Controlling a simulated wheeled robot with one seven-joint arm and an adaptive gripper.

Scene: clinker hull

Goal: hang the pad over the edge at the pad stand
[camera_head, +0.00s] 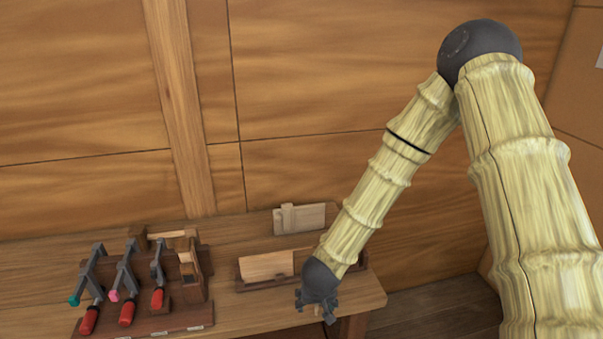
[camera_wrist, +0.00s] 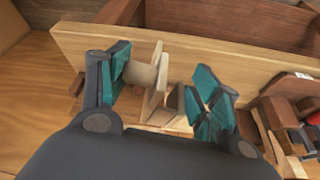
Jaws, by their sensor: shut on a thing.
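My gripper (camera_head: 318,305) is low over the front right of the workbench in the head view. In the wrist view its teal fingers (camera_wrist: 165,86) are shut on a small pale wooden piece, which I take for the pad (camera_wrist: 156,84). It has upright plates with a gap between them and a round tan knob beside the left finger. In the head view the pad is hidden by the gripper. A low wooden holder (camera_head: 345,258) with a pale board (camera_head: 266,266) in it stands just behind and left of my gripper. I cannot tell for certain which thing is the pad stand.
A rack with several red-handled clamps (camera_head: 128,312) stands on the bench to the left; part of it shows in the wrist view (camera_wrist: 285,110). A pale block (camera_head: 308,218) stands at the back near the wall. The bench (camera_head: 362,295) ends just right of my gripper.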

